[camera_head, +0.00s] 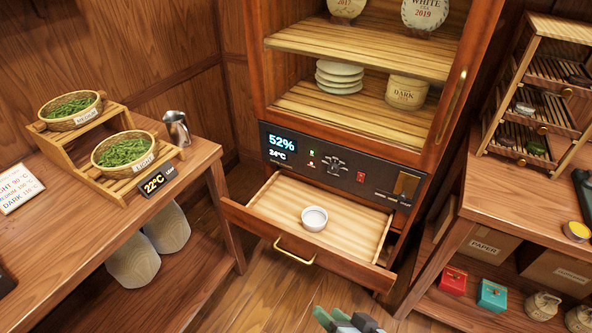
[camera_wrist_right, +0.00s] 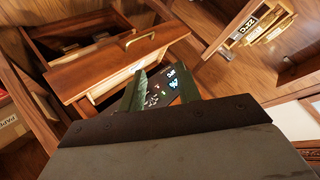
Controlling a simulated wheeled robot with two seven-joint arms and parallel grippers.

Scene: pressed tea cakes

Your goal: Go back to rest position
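My right gripper (camera_head: 345,320) shows only in part at the bottom edge of the head view, in front of the open drawer and apart from it. In the right wrist view its two green fingers (camera_wrist_right: 159,88) stand apart with nothing between them, so it is open and empty. The drawer (camera_head: 262,240) under the cabinet is pulled out, and a small white bowl (camera_head: 314,218) sits in it. The drawer front also shows in the right wrist view (camera_wrist_right: 110,68). My left gripper is in neither view.
The cabinet's control panel (camera_head: 340,168) reads 52% and 24°C. A bench (camera_head: 200,165) at the left holds two baskets of green leaves, a metal jug and a 22°C display. A right-hand table (camera_head: 500,190) carries a slatted rack. Open floor (camera_head: 290,315) lies before the drawer.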

